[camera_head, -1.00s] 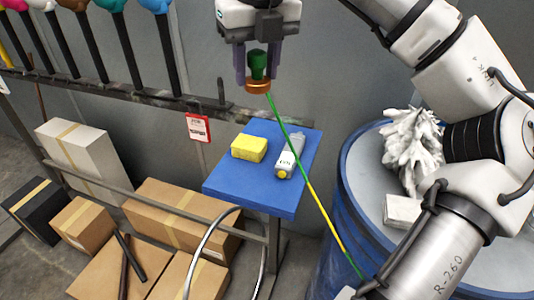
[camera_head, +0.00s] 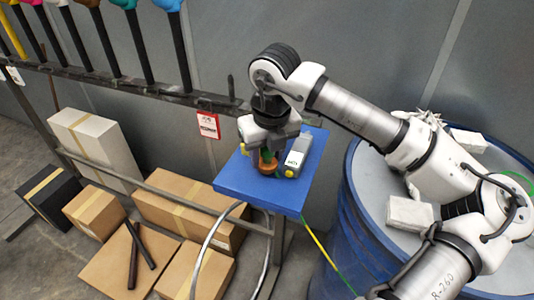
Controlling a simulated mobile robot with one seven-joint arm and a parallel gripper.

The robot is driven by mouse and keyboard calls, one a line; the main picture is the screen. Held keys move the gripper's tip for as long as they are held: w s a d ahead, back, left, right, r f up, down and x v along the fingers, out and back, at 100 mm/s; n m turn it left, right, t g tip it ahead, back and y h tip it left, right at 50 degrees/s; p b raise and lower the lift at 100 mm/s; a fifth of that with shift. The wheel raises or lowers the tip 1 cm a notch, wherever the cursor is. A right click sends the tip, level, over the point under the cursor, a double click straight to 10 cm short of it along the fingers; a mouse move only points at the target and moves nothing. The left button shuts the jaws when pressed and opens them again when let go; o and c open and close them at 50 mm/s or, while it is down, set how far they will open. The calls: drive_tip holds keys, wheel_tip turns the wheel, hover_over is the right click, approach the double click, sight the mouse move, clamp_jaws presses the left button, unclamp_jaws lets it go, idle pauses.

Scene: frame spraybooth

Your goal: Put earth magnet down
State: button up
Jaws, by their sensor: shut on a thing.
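The earth magnet (camera_head: 268,164) has a copper-coloured base and a green top. A green and yellow cable (camera_head: 320,248) runs past the shelf's right side toward my base. My gripper (camera_head: 266,154) is shut on the magnet and points down over the small blue shelf (camera_head: 262,192). The magnet is low over the middle of the shelf; I cannot tell if its base touches the surface.
A grey bottle with a yellow cap (camera_head: 298,156) lies close to the right of the magnet. A yellow block is mostly hidden behind my gripper. A blue drum (camera_head: 350,225) stands at right. The shelf's front strip is clear.

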drive_tip(key=shift+f, duration=0.6)
drive_tip(key=shift+f, duration=0.2)
drive_tip(key=o, duration=0.9)
drive_tip(key=shift+c, duration=0.2)
drive_tip(key=shift+r, duration=0.1)
